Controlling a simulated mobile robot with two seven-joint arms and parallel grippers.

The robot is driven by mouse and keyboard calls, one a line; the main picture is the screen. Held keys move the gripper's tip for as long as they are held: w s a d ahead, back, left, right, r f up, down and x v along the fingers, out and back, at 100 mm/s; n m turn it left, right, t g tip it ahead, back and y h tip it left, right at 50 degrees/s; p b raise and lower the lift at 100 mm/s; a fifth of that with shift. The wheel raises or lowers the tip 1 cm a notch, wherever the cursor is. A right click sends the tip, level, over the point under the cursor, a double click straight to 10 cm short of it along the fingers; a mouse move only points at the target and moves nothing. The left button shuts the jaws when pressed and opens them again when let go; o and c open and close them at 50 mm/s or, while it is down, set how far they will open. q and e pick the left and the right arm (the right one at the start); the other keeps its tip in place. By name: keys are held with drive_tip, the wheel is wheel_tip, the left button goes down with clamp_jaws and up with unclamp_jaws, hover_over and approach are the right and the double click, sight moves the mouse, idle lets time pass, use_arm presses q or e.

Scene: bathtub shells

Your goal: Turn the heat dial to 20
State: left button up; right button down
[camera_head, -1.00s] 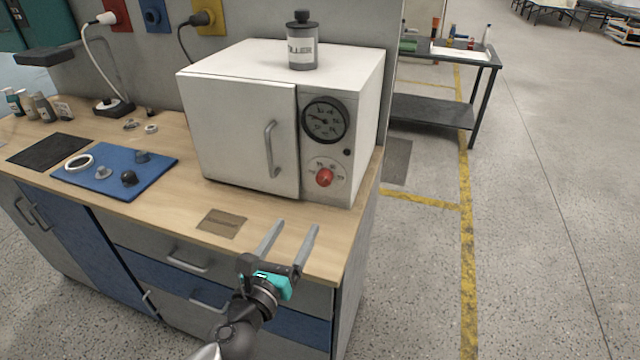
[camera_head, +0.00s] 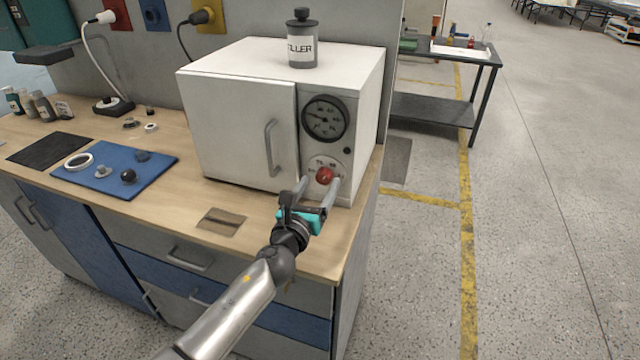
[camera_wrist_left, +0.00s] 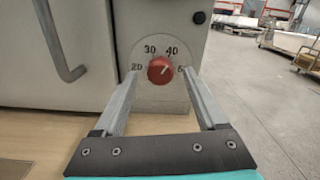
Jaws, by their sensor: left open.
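The heat dial (camera_head: 325,175) is a red knob low on the right side of the white oven's front panel. The left wrist view shows the red knob (camera_wrist_left: 160,69) closer, with the numbers 20, 30 and 40 readable around it and another partly hidden at its right. I cannot tell for certain which number it points at. My left gripper (camera_head: 318,185) is open, its two fingers reaching toward the panel on either side of the knob. In the left wrist view the fingertips (camera_wrist_left: 160,76) flank the knob with gaps. My right gripper is not in view.
The white oven (camera_head: 240,130) has a closed door with a grey handle (camera_head: 271,148) left of the dial. A gauge (camera_head: 325,119) sits above the dial. A labelled canister (camera_head: 302,40) stands on top. A blue mat (camera_head: 130,190) with small parts lies on the bench at left.

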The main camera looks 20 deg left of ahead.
use_arm(q)
drive_tip(key=shift+w, duration=0.75)
clamp_jaws()
